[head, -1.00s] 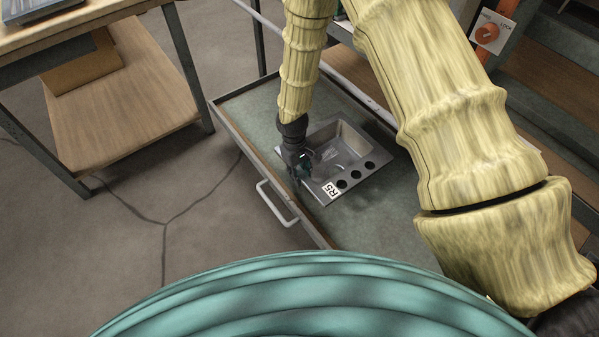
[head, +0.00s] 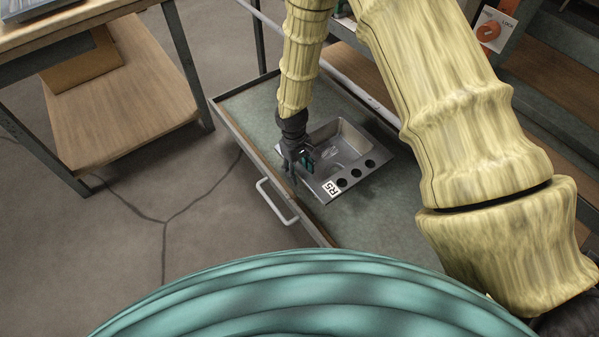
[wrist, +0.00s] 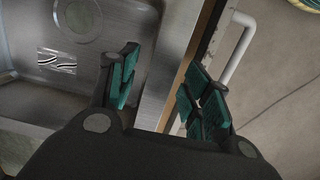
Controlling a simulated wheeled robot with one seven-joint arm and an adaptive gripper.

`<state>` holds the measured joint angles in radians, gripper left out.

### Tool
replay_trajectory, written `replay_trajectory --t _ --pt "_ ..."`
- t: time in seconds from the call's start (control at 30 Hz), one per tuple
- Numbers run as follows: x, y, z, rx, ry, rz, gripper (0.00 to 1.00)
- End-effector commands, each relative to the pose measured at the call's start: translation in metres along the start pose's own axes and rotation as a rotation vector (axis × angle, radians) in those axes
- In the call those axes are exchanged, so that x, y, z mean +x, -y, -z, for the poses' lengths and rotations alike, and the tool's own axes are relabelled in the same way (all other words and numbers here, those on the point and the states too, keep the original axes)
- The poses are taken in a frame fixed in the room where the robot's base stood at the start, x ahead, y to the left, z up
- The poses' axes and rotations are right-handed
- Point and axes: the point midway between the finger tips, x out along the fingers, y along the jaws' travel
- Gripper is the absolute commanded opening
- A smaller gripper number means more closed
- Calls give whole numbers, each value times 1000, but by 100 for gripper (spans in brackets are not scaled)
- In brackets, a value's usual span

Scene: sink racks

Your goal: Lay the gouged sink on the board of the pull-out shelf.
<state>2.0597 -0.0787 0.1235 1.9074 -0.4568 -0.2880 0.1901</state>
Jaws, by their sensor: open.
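A steel sink (head: 352,177) with one basin, several dark round holes and an "R5" label lies flat on the green-grey board (head: 385,222) of the pull-out shelf, close to its handle side. In the wrist view, the sink's basin (wrist: 28,98) and drain fill the left, with a striped mark on the basin wall that may be the gouge. My gripper (head: 298,172) is at the sink's left edge. In the wrist view it is open (wrist: 160,98), its green-padded fingers apart, with the sink's rim and the shelf's edge showing between them. Nothing is held.
The shelf's front edge has a pale bar handle (head: 277,203). A wooden bench (head: 120,120) with a lower shelf stands at the left. Bare board shows in front of the sink.

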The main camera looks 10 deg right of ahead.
Motion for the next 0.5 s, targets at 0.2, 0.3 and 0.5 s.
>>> replay_trajectory --t 0.2,0.3,0.5 --pt "-36 -1 1 0 -3 -1 49" --pt "-53 0 1 1 -4 0 49" --pt "-82 0 1 -1 -3 -1 49"
